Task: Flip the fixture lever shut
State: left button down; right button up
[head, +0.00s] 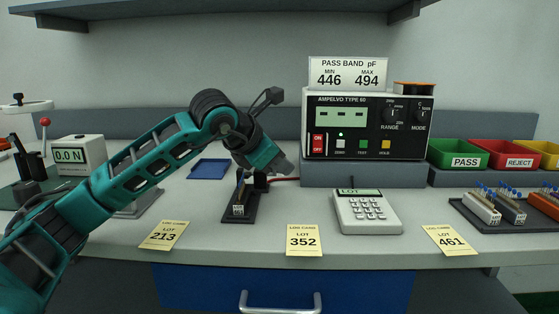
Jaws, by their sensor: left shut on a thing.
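The fixture (238,211) is a small black block on a dark base plate, with a pale label on its front, standing on the bench left of centre. My left gripper (262,172) reaches down over it from the left and behind. It is shut at the fixture's dark lever (260,182), which is mostly hidden by the gripper and small in the picture. The lever's exact angle cannot be told. My right gripper is out of view.
The meter (368,125) stands behind on a grey riser, right of the fixture. A keypad unit (366,211) and lot cards (304,240) lie in front. A blue tray (209,169) lies behind left. Green (457,153) and red (503,154) bins stand at right.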

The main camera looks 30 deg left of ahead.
pick_arm(q)
jog(key=shift+s+f, duration=0.15)
jog(key=shift+f, duration=0.4)
jog(key=c, duration=1.2)
grip_release()
jog(key=shift+c, duration=0.2)
jog(key=shift+o, duration=1.4)
jog(key=shift+a+r, duration=0.1)
jog(key=shift+a, duration=0.05)
jog(key=shift+r, duration=0.15)
jog(key=shift+s, duration=0.2)
jog(key=shift+s+r+b, duration=0.2)
jog(key=shift+s+b, duration=0.1)
jog(key=shift+s, duration=0.55)
jog(key=shift+s+r+b, duration=0.25)
jog(key=shift+s+b, duration=0.1)
jog(key=shift+s, duration=0.5)
jog(key=shift+s+r+b, duration=0.2)
jog(key=shift+s+b, duration=0.1)
jog(key=shift+s, duration=0.55)
jog(key=shift+s+d+r+b, duration=0.1)
jog(key=shift+s+r+b, duration=0.1)
jog(key=shift+s, duration=0.5)
jog(key=shift+s+d+r+b, duration=0.1)
jog(key=shift+s+r, duration=0.1)
jog(key=shift+s, duration=0.5)
jog(key=s+r, duration=0.1)
jog(key=s, duration=0.5)
jog(key=shift+d+r, duration=0.2)
jog(key=shift+r, duration=0.2)
